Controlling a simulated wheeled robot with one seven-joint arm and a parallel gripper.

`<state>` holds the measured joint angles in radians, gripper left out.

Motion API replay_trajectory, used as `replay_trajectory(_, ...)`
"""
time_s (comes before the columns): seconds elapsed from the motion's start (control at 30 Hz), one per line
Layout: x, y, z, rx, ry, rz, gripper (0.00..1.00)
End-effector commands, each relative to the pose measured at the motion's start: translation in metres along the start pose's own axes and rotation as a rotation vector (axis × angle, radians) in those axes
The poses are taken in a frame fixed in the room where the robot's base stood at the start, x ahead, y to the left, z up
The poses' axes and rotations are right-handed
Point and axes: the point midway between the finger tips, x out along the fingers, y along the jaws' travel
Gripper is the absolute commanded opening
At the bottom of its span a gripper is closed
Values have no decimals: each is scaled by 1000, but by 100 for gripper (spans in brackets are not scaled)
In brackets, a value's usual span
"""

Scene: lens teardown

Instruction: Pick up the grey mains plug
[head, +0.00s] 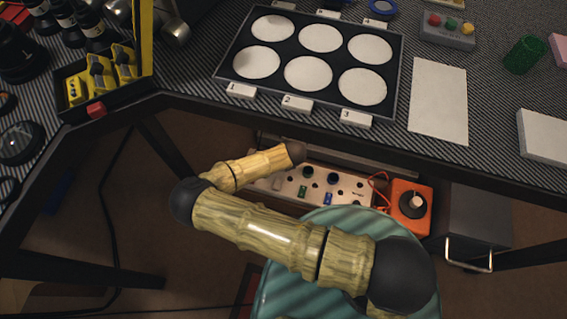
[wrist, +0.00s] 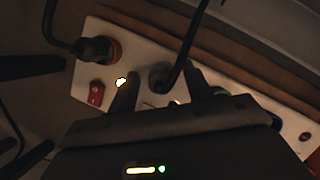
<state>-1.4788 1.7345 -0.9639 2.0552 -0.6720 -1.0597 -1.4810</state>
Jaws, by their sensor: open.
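In the wrist view a grey plug (wrist: 160,76), with a dark cable rising from its top, sits on a pale socket strip (wrist: 140,48). My gripper (wrist: 160,88) is open, one dark finger to the left of the plug and the other to its right. The picture is dark, and I cannot tell whether either finger touches it. In the head view the end of my arm reaches under the table to the pale strip (head: 345,184). My fingers are not clear there, and I cannot pick out the grey plug.
A black plug (wrist: 95,48) with a cable stands in a red-ringed socket to the left, above a red switch (wrist: 96,93). An orange box (head: 410,205) with a dial stands right of the strip in the head view. The table edge (head: 290,118) overhangs the strip.

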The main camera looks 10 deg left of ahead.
Motion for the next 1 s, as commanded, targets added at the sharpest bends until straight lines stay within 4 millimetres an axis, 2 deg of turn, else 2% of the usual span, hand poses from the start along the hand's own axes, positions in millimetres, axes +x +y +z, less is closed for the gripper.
replay_trajectory(0.43,-1,0,0,0,0,0,50)
replay_trajectory(0.47,-1,0,0,0,0,0,48)
replay_trajectory(0.7,-1,0,0,0,0,0,1)
replay_trajectory(1.0,-4,0,1,0,0,1,0)
